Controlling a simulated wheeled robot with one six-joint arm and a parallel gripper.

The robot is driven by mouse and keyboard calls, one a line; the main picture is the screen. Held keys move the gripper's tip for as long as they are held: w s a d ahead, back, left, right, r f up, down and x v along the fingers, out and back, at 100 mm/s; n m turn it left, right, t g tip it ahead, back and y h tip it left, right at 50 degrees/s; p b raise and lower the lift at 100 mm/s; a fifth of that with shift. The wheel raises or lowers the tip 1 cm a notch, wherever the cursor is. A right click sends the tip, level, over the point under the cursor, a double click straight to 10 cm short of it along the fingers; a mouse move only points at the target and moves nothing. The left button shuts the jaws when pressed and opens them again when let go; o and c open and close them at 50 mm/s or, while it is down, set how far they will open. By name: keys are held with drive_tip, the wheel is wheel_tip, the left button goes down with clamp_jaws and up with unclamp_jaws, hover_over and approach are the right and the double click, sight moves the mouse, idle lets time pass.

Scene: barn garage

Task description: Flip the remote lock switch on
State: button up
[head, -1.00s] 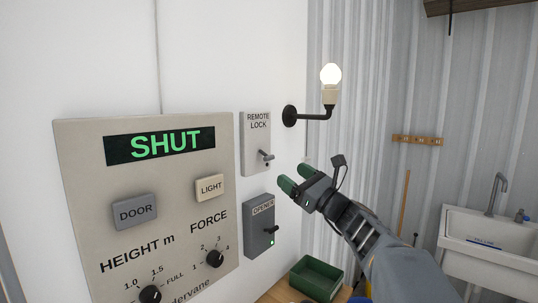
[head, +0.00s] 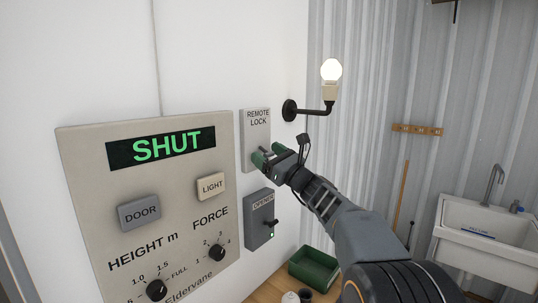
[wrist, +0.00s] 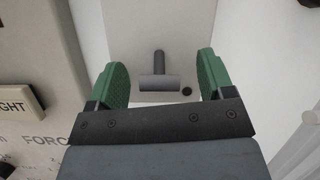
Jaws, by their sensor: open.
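The remote lock switch is a pale plate labelled REMOTE LOCK (head: 256,119) on the white wall, right of the big control panel. My gripper (head: 268,153) is at the lower part of this plate and hides its lever in the head view. In the wrist view my gripper (wrist: 162,80) is open, with one green finger on each side of the grey lever (wrist: 160,81). The lever has a stem and a crossbar and appears between the fingers without visible contact. A small dark round spot (wrist: 187,91) sits on the plate, right of the crossbar; it is unlit.
The control panel (head: 80,150) shows SHUT and has DOOR and LIGHT buttons and knobs. A grey OPENER switch box (head: 258,234) is just below my gripper. A lit bulb lamp (head: 330,75) projects at upper right. A green bin (head: 313,268) stands below, with a sink (head: 485,245) at far right.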

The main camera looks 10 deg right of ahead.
sight(261, 146)
drive_tip(key=shift+c, duration=0.4)
drive_tip(key=c, duration=0.8)
drive_tip(key=p, duration=0.2)
drive_tip(key=r+g+h+p, duration=0.1)
drive_tip(key=p, duration=0.1)
drive_tip(key=shift+s+d+r+g, duration=0.15)
drive_tip(key=shift+r+g, duration=0.1)
drive_tip(key=shift+g, duration=0.05)
drive_tip(key=shift+r+g+h+p, duration=0.2)
drive_tip(key=shift+g+h+p, duration=0.35)
drive_tip(key=shift+p, duration=0.5)
drive_tip(key=shift+r+g+h, duration=0.25)
drive_tip(key=shift+g+h, duration=0.4)
drive_tip(key=shift+g, duration=0.5)
drive_tip(key=shift+r+g+h, duration=0.3)
drive_tip(key=shift+g+h, duration=0.25)
drive_tip(key=shift+g, duration=0.2)
drive_tip(key=shift+r+g+h, duration=0.25)
drive_tip(key=shift+g+h, duration=0.3)
drive_tip(key=shift+g, duration=0.2)
drive_tip(key=shift+r, duration=0.1)
drive_tip(key=o, duration=0.9)
